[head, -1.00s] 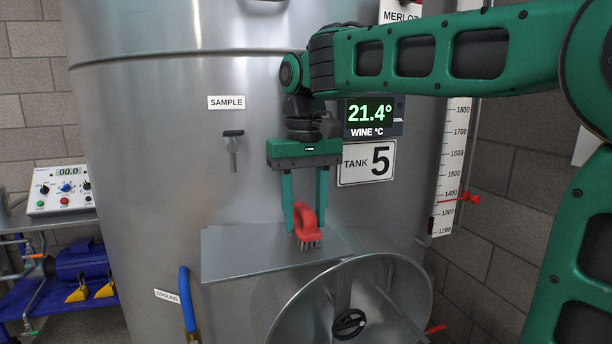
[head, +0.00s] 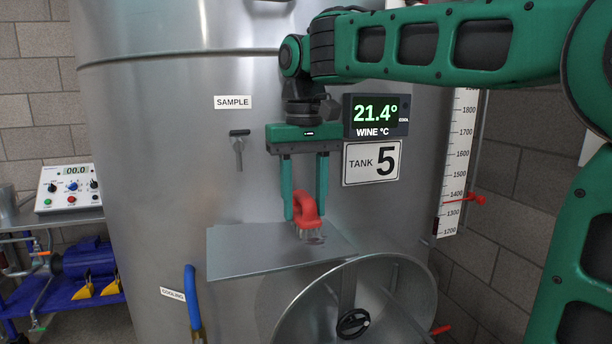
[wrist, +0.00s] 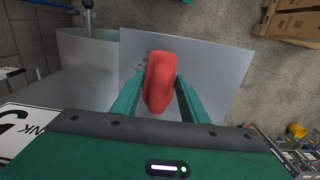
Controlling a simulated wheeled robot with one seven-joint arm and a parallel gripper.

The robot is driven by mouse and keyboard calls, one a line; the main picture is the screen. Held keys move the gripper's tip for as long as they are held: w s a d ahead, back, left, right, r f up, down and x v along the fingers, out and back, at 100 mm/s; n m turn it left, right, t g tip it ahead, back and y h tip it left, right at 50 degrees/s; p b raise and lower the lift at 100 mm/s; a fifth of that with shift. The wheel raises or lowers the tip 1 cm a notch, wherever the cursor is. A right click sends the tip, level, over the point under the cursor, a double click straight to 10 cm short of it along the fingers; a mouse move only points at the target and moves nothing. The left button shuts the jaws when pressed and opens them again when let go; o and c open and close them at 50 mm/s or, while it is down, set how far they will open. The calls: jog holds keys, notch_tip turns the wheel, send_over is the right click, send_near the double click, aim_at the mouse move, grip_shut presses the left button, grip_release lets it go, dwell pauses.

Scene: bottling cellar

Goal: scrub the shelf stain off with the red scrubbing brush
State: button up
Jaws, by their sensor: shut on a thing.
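My gripper (head: 305,205) is shut on the red scrubbing brush (head: 306,208). The brush is held bristles down over the right part of the metal shelf (head: 250,258) on the tank front. The bristles are at or just above the shelf top; I cannot tell whether they touch. In the wrist view the red brush (wrist: 160,82) sits between the two green fingers, over the grey shelf (wrist: 215,75). I see no clear stain on the bare shelf; a faint patch may lie by the bristles, partly hidden by the brush.
The round manway door (head: 350,310) with its black knob is just below the shelf. The temperature display (head: 376,115) and tank sign (head: 371,162) are right of my gripper. A sample valve (head: 239,148) is to the left, and a blue hose (head: 191,295) hangs lower left.

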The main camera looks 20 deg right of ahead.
jog(key=shift+r, duration=2.7)
jog(key=shift+a, duration=0.1)
